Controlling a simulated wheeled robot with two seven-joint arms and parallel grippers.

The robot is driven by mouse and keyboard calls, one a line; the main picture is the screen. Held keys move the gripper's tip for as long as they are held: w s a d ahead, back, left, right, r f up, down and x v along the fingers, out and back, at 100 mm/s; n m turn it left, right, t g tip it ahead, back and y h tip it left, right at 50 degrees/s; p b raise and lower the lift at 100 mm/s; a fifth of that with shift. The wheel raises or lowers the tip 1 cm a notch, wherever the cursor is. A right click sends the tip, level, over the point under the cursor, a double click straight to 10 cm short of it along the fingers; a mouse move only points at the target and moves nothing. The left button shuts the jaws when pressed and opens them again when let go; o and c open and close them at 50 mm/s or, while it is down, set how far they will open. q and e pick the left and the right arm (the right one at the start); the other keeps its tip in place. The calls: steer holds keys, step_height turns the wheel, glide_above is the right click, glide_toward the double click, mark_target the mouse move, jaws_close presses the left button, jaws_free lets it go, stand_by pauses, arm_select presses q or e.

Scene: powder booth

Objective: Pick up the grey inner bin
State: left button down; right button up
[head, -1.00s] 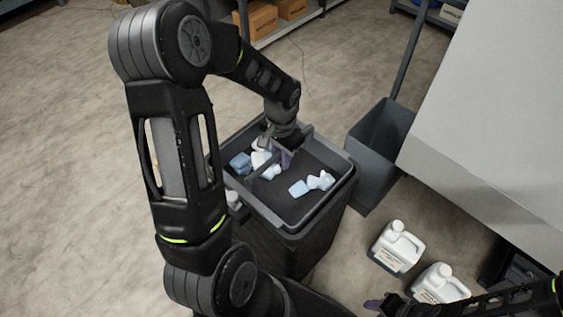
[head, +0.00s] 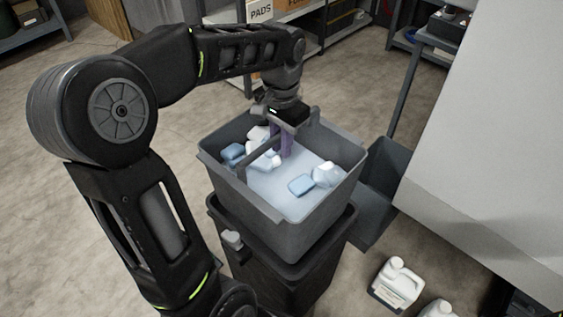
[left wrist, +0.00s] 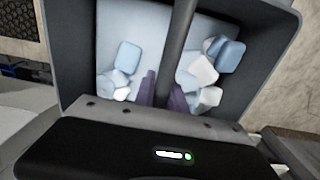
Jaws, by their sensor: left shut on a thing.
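The grey inner bin (head: 292,226) hangs raised above the black outer bin (head: 300,278), its lower part at or just above the outer rim. Several crumpled blue and white pieces lie on its pale floor. My left gripper (head: 286,145) is over the middle of the bin, shut on the bar-like handle (head: 262,150) that crosses it. In the left wrist view the purple fingertips (left wrist: 162,90) sit on either side of the bar (left wrist: 178,45), with the bin wall (left wrist: 262,60) around them. My right gripper is outside the views.
A second grey bin (head: 372,205) stands close on the right, below a large pale panel (head: 490,130). White jugs (head: 397,284) stand on the floor at lower right. Shelves with boxes (head: 262,12) are at the back. The floor at left is open.

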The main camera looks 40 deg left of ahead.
arm_select(q)
step_height(320, 180, up, 5)
steer(key=shift+r, duration=0.2)
steer(key=shift+p, duration=0.35)
stand_by(0.4)
